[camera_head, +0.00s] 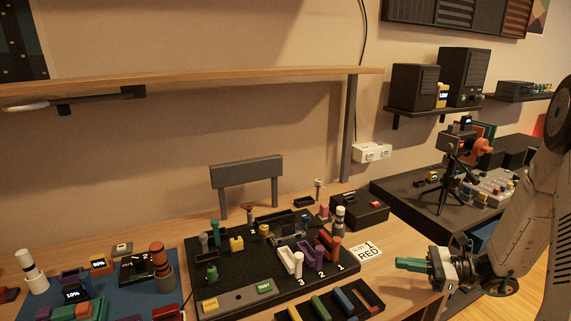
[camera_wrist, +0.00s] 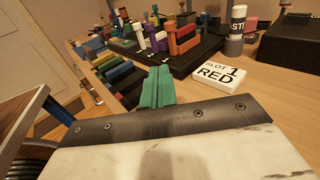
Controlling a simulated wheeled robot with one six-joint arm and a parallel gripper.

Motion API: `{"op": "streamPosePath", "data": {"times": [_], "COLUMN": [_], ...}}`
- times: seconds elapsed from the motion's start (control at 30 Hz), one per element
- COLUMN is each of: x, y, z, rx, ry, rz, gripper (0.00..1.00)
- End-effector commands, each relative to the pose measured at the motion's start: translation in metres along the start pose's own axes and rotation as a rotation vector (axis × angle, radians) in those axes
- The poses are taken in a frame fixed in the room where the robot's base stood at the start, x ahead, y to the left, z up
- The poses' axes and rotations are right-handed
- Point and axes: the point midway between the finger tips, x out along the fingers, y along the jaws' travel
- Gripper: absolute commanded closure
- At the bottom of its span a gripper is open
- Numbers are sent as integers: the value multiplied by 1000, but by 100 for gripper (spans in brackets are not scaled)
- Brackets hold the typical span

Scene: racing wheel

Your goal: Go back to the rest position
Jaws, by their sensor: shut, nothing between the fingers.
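My gripper (camera_head: 412,264) is at the right of the head view, out over the right end of the wooden desk. Its green fingers are shut with nothing between them. The closed fingers also show in the wrist view (camera_wrist: 157,88), pointing toward the desk. A white card reading "SLOT 1 RED" (camera_head: 366,251) lies on the desk to the left of the fingers in the head view. In the wrist view this card (camera_wrist: 219,74) is to the right of the fingers, apart from them.
A black board (camera_head: 215,262) with coloured upright pieces stands mid-desk. A tray of coloured bars (camera_head: 335,304) lies in front of it. A blue mat (camera_head: 110,285) with small parts is at left. A dark bench (camera_head: 400,192) with a tripod device (camera_head: 456,160) stands behind my arm.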

Motion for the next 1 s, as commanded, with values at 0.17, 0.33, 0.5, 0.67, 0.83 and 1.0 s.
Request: {"op": "streamPosePath", "data": {"times": [0.17,0.33,0.5,0.67,0.83,1.0], "x": [4,7,4,-4,-17,-28], "y": [53,97,141,174,201,221], "z": [7,32,61,87,112,138], "rx": [-101,-263,-474,-689,-918,-1148], "ry": [131,267,420,566,713,857], "rz": [220,453,706,928,1128,1284], "gripper": [100,100,100,100,100,100]}}
